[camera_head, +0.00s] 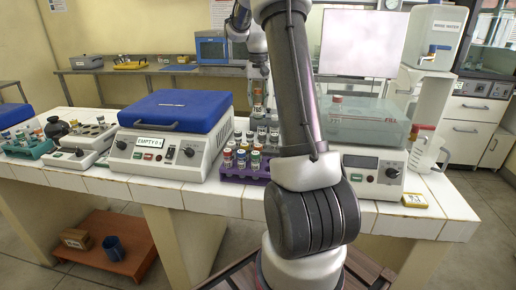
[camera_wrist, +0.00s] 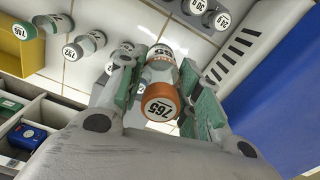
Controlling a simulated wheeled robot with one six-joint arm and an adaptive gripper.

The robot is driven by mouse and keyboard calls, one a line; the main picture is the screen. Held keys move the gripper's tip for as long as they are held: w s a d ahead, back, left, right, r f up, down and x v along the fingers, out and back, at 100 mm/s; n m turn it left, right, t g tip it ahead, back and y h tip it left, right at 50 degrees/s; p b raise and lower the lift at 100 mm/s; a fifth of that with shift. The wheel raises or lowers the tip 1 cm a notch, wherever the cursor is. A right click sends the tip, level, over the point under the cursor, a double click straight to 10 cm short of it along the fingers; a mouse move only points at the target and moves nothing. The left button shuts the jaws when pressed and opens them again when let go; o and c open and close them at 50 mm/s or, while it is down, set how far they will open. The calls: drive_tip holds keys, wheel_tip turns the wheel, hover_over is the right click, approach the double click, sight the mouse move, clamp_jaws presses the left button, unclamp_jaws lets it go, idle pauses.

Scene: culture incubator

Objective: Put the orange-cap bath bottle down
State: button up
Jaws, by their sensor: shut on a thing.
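The orange-cap bottle (camera_wrist: 160,106), with 765 on its cap, is between the green-padded fingers of my gripper (camera_wrist: 158,72) in the wrist view. The fingers are shut on its sides, and I look down on its cap. White tiles of the counter show beyond it; whether its base touches them I cannot tell. In the head view, a small bottle (camera_head: 258,100) shows just left of my arm, above the standing bottles, and seems to be the held one. My arm hides much of that spot.
Several capped bottles (camera_wrist: 82,46) stand on the tiles close by. The blue-lidded box marked EMPTY (camera_head: 160,145) is left of the purple rack (camera_head: 240,170) with bottles. A clear-walled bath (camera_head: 362,128) stands right of my arm. A compartment box (camera_wrist: 40,110) lies at lower left.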

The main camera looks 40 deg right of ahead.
wheel_tip(320, 180, down, 12)
drive_tip(key=shift+f, duration=0.15)
idle(0.3)
drive_tip(key=shift+f, duration=0.15)
drive_tip(key=o, duration=1.1)
drive_tip(key=shift+c, duration=0.2)
